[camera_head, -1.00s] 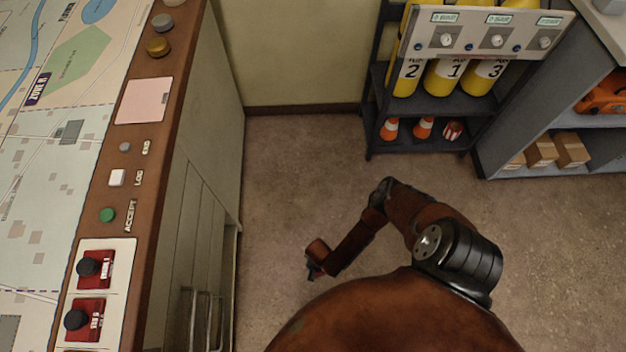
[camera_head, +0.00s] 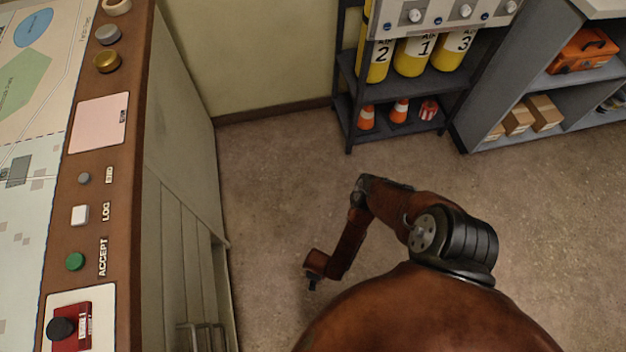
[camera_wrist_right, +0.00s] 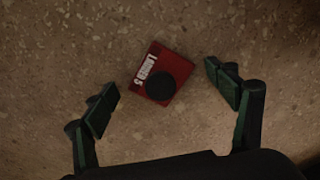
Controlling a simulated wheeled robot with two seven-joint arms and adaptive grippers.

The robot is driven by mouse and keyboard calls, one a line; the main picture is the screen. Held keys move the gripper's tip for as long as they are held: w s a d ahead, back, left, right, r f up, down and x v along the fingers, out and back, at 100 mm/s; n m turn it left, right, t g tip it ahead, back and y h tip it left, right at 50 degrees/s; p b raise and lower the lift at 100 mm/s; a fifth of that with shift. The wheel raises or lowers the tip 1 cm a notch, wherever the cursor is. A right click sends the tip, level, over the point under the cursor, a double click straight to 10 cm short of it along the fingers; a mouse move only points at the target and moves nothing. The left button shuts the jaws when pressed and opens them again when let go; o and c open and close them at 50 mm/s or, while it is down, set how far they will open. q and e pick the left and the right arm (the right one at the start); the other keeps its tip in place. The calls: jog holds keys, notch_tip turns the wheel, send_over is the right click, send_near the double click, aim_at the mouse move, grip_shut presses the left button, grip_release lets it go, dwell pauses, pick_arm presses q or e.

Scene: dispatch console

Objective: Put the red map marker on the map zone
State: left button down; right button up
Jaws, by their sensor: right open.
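A red block marker with a round black knob and white lettering, apparently "LADDER 5" (camera_wrist_right: 163,76), lies on the speckled floor in the right wrist view. My right gripper (camera_wrist_right: 165,95) is open, its two fingers apart on either side of the marker in the picture and not touching it. In the head view my right gripper (camera_head: 312,282) is small, low over the floor beside the console; no marker shows there. Another red marker with a black knob (camera_head: 70,328) sits on a white panel on the console. The map (camera_head: 22,125) is at the left edge, partly cut off. My left gripper is out of view.
The console's brown rim (camera_head: 122,180) carries buttons, knobs and a pink pad (camera_head: 98,123). Its cabinet side and a metal handle (camera_head: 205,328) stand left of my arm. A dark rack (camera_head: 345,80) with yellow cylinders and cones is at the back. The floor (camera_head: 270,180) between is clear.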

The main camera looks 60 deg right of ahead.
jog(key=shift+c, duration=0.5)
jog(key=c, duration=1.1)
jog(key=shift+r, duration=0.1)
